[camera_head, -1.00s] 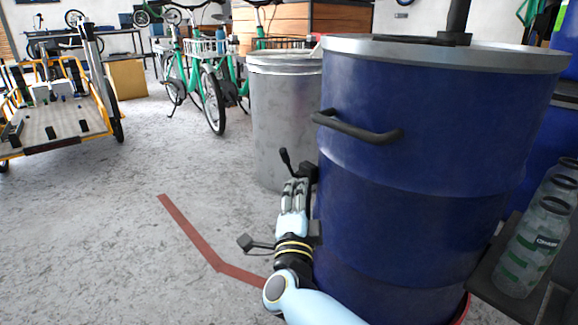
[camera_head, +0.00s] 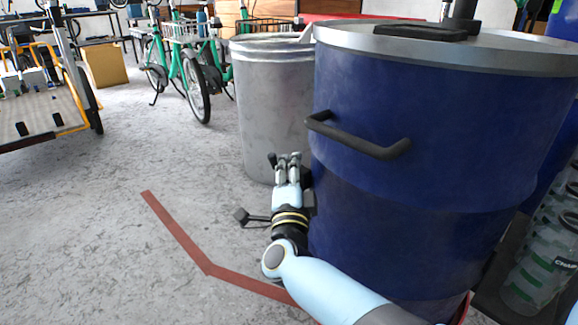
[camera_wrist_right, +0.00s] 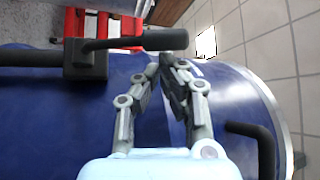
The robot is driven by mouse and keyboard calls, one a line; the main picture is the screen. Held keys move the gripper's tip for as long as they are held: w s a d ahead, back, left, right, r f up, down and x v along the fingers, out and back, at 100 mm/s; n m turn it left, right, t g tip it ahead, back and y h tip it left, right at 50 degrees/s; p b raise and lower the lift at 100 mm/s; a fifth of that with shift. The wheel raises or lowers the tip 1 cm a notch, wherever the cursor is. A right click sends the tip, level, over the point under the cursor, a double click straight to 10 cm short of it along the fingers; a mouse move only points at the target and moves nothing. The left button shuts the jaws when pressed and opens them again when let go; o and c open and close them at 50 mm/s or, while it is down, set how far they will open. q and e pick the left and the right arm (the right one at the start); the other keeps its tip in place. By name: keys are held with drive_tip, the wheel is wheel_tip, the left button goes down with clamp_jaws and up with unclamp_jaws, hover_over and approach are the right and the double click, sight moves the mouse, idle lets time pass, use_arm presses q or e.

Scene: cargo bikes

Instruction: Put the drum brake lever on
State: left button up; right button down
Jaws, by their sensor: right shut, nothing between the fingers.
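The blue drum (camera_head: 410,235) stands upright at the right of the head view, with a silver rim and a black side handle (camera_head: 357,138). The handle also shows in the right wrist view (camera_wrist_right: 262,145). In the wrist view a black brake lever (camera_wrist_right: 135,42) sticks out from a block (camera_wrist_right: 85,62) on the drum's side. My right gripper (camera_head: 288,158) is beside the drum's left side, below the handle. In the wrist view its fingertips (camera_wrist_right: 167,60) meet, empty, close to the lever's free end; whether they touch it I cannot tell. My left gripper is out of view.
A grey metal bin (camera_head: 275,110) stands right behind the drum. Clear bottles (camera_head: 545,255) stand at the right. Green bikes (camera_head: 180,65) and a cargo bike (camera_head: 45,105) are further back. The floor at left is open, with a red line (camera_head: 180,235).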

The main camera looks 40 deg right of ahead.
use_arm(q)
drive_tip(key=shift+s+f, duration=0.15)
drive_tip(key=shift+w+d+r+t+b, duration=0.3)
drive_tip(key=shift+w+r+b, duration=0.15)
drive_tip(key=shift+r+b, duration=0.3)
use_arm(e)
drive_tip(key=shift+a+f+n+t, duration=0.25)
drive_tip(key=shift+a+n+t, duration=0.1)
drive_tip(key=shift+n+t, duration=0.2)
